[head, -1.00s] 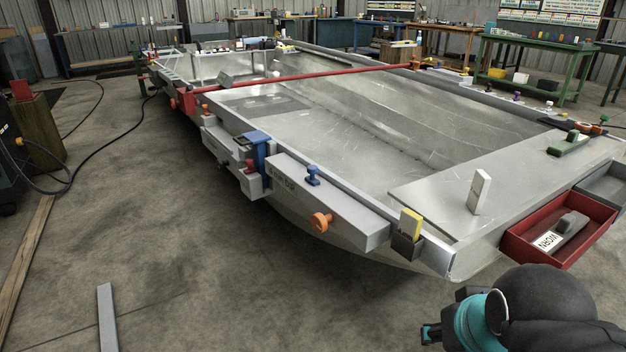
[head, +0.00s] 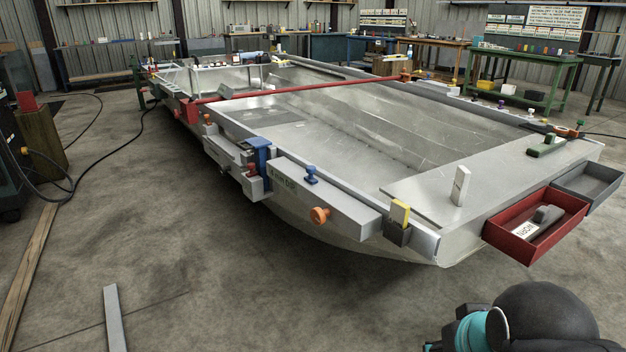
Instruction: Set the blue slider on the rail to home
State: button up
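A blue knob-like piece (head: 311,175) stands upright on a long grey box (head: 335,200) on the hull's near side; it may be the slider. The box carries dark lettering, too small to read surely, and an orange knob (head: 320,215) on its front face. A larger blue block (head: 259,152) sits on the side just left of the box. I cannot tell which blue piece is the slider, nor where home is marked. My gripper (head: 434,347) is mostly cut off at the bottom edge, well away from both blue pieces; its fingers cannot be made out.
A yellow block stands in a dark holder (head: 397,234) at the near corner. A red tray (head: 500,238) and a grey tray (head: 607,191) hang at the right end. A red bar (head: 300,89) crosses the hull.

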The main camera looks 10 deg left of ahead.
aim_at(310, 170)
jog(key=k, duration=0.85)
jog(key=u, duration=1.05)
jog(key=i, duration=1.5)
jog(key=z, duration=0.75)
jog(key=i, duration=0.4)
jog(key=z, duration=0.25)
